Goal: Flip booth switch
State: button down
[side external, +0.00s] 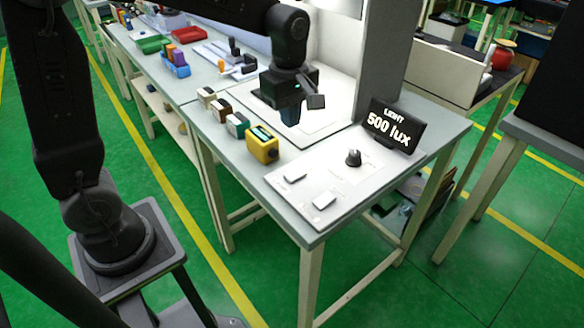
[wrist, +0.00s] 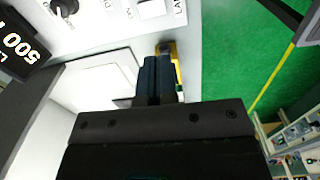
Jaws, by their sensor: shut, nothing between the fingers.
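The light panel (side external: 318,172) lies on the near right end of the bench. It carries two white rocker switches, one (side external: 295,177) further left and one (side external: 325,201) nearer the front edge, plus a black knob (side external: 352,158). In the wrist view one white switch (wrist: 151,9) beside partly cut-off lettering and the knob (wrist: 66,7) show at the top edge. My gripper (side external: 291,118) is shut and empty, pointing down above the white booth floor, behind and apart from the panel. Its fingers (wrist: 160,75) are together in the wrist view.
A yellow block (side external: 262,144) and several smaller blocks line the bench's front left of the panel. A grey booth wall (side external: 382,60) rises behind.

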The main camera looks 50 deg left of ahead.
aim_at(297, 174)
jog(key=shift+w+f+n, duration=0.25)
jog(key=shift+n, duration=0.05)
jog(key=shift+f, duration=0.1)
notch_tip(297, 174, down, 14)
jog(key=shift+r, duration=0.1)
dwell(0.5)
jog(key=shift+s+f, duration=0.15)
jog(key=shift+f, duration=0.15)
dwell(0.3)
jog(key=shift+w+r, duration=0.3)
jog(key=shift+w, duration=0.55)
jog(key=shift+r, duration=0.1)
